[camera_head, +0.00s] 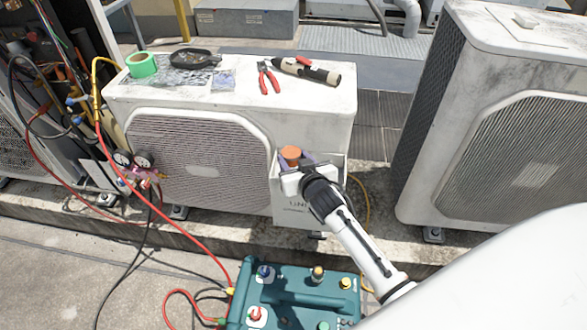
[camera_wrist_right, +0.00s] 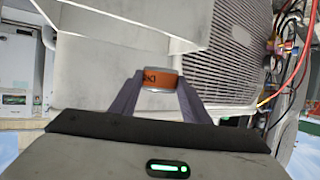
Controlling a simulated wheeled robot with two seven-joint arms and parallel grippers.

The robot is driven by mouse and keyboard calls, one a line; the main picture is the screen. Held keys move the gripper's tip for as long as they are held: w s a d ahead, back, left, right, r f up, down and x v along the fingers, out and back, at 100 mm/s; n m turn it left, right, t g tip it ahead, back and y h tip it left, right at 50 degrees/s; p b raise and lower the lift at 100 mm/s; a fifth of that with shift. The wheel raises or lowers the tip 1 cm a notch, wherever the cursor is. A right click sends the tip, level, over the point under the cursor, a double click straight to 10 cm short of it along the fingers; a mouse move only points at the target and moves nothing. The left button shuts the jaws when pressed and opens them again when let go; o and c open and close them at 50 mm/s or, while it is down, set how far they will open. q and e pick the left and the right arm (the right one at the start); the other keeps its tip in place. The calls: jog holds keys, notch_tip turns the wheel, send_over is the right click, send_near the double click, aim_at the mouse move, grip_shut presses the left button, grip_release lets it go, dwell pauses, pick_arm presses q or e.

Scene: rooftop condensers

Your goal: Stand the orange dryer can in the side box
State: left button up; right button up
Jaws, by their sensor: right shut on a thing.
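The orange dryer can (camera_head: 291,154) is held between the fingers of my right gripper (camera_head: 294,163), at the right end of the middle condenser's front. In the right wrist view the can (camera_wrist_right: 160,78) shows its orange band with dark lettering and a pale end, between the two fingertips (camera_wrist_right: 158,88). The side box (camera_head: 292,208) is a white box with lettering on the condenser's front right corner. The can is at the level of the box's top; my gripper hides part of the opening, so I cannot tell whether the can is inside. My left gripper is not in view.
Pliers (camera_head: 267,78), a torch-like tool (camera_head: 308,70), green tape (camera_head: 141,64) and a black dish (camera_head: 195,59) lie on the condenser (camera_head: 230,103). Red hoses (camera_head: 185,244) run at left. Another condenser (camera_head: 480,130) stands at right.

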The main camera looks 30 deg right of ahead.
aim_at(294, 166)
notch_tip(294, 166, down, 3)
jog(key=shift+f+b, duration=0.1)
jog(key=shift+b, duration=0.3)
jog(key=shift+f+b, duration=0.45)
jog(key=shift+f, duration=0.05)
jog(key=o, duration=1.1)
